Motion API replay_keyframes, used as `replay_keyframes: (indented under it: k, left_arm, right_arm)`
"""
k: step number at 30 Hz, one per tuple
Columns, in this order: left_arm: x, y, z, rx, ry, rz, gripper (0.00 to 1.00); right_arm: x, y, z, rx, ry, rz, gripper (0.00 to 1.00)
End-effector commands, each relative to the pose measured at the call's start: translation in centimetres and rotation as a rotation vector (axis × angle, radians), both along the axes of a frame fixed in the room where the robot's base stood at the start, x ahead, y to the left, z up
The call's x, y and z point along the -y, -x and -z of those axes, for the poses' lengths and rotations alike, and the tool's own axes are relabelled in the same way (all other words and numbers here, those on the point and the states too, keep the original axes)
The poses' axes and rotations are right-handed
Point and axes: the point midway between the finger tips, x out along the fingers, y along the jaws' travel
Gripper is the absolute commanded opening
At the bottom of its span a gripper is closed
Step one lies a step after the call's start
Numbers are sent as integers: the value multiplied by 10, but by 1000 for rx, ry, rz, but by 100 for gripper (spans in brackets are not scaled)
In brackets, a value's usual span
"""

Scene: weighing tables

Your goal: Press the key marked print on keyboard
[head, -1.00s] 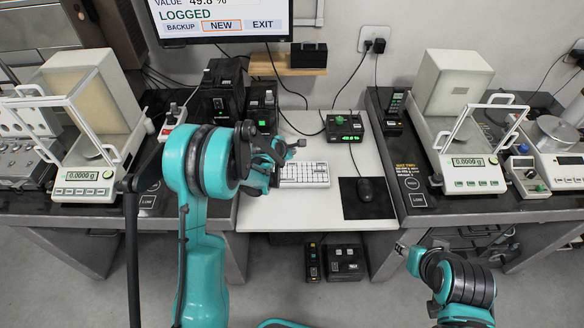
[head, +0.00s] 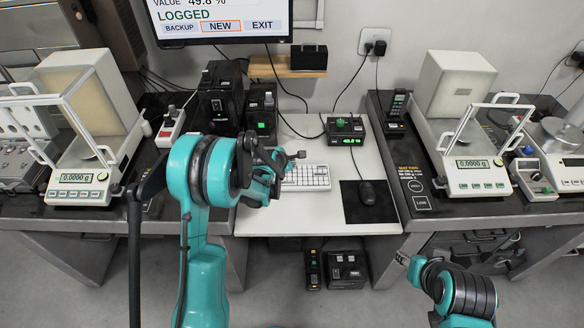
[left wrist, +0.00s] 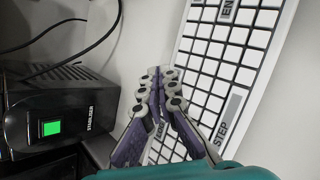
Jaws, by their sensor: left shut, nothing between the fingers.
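The white keyboard (head: 308,178) lies on the light middle desk. In the left wrist view the keyboard (left wrist: 222,75) runs diagonally, with a large grey key marked STEP (left wrist: 229,122) and another marked EN at the top. I cannot make out a key marked print. My left gripper (head: 272,174) is at the keyboard's left end and covers part of it. In the left wrist view its fingertips (left wrist: 160,82) are together and empty, over the keyboard's left edge; whether they touch it I cannot tell. My right gripper (head: 404,259) is low at the right, away from the keyboard, its fingers unclear.
A black mouse (head: 366,192) lies on a dark mat (head: 351,207) right of the keyboard. A box with a green display (head: 345,131) stands behind. A black stabilizer (left wrist: 62,112) is left of my left gripper. The monitor (head: 217,20) reads LOGGED. Balances flank the desk.

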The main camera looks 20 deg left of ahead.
Motion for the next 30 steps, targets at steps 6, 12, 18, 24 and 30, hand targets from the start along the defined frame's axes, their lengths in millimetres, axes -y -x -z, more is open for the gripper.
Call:
replay_keyframes:
  k: [6,12,18,24,30]
  left_arm:
    - [0,0,0,0,0,0,0]
    - [0,0,0,0,0,0,0]
    - [0,0,0,0,0,0,0]
    - [0,0,1,0,0,0,0]
    - [0,0,9,0,0,0,0]
  right_arm:
    - [0,0,0,0,0,0,40]
    - [0,0,0,0,0,0,40]
    - [0,0,0,0,0,0,40]
    - [0,0,2,0,0,0,40]
    - [0,0,9,0,0,0,40]
